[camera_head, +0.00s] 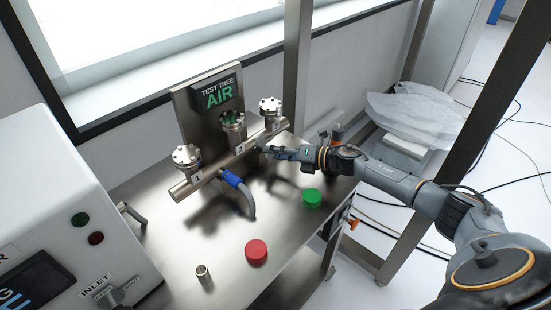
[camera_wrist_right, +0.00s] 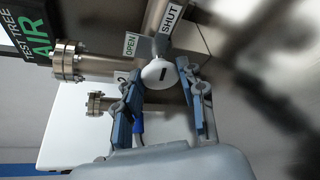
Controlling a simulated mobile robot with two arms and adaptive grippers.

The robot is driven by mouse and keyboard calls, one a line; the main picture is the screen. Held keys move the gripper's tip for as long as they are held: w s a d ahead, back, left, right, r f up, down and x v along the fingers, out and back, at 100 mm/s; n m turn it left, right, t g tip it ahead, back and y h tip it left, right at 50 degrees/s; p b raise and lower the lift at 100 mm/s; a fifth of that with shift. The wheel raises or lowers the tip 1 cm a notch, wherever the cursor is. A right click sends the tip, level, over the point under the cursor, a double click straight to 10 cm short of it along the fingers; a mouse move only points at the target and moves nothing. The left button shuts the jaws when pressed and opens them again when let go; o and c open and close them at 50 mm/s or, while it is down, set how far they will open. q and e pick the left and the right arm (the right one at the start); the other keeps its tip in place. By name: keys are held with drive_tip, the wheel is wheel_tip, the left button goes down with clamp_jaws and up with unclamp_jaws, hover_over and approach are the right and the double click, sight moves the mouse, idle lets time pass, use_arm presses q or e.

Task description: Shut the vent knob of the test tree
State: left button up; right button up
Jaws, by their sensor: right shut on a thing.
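The test tree (camera_head: 229,158) is a horizontal metal pipe with several flanged ports, in front of a plate with a "TEST TREE AIR" sign (camera_head: 217,93). The vent knob (camera_wrist_right: 157,74) is a white round knob with a dark bar mark, in the right wrist view. An "OPEN" label (camera_wrist_right: 131,44) and a "SHUT" label (camera_wrist_right: 172,18) sit beside it; I cannot tell which the mark points to. My right gripper (camera_wrist_right: 166,80) is shut on the knob, one finger on each side. In the head view the right gripper (camera_head: 264,150) reaches the tree's right part and hides the knob. My left gripper is not in view.
The metal bench (camera_head: 185,246) holds a red cap (camera_head: 256,251), a green cap (camera_head: 312,197) and a small metal fitting (camera_head: 203,272). A blue-ended hose (camera_head: 236,183) hangs from the tree. A white instrument box (camera_head: 50,190) stands left; a frame post (camera_head: 297,60) rises behind.

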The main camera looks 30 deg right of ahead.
drive_tip(key=shift+f+m+y+b, duration=0.1)
drive_tip(key=shift+m+y+b, duration=0.3)
drive_tip(key=shift+m+b, duration=0.25)
drive_tip(key=o, duration=1.2)
wheel_tip(320, 180, up, 10)
drive_tip(key=shift+r, duration=0.1)
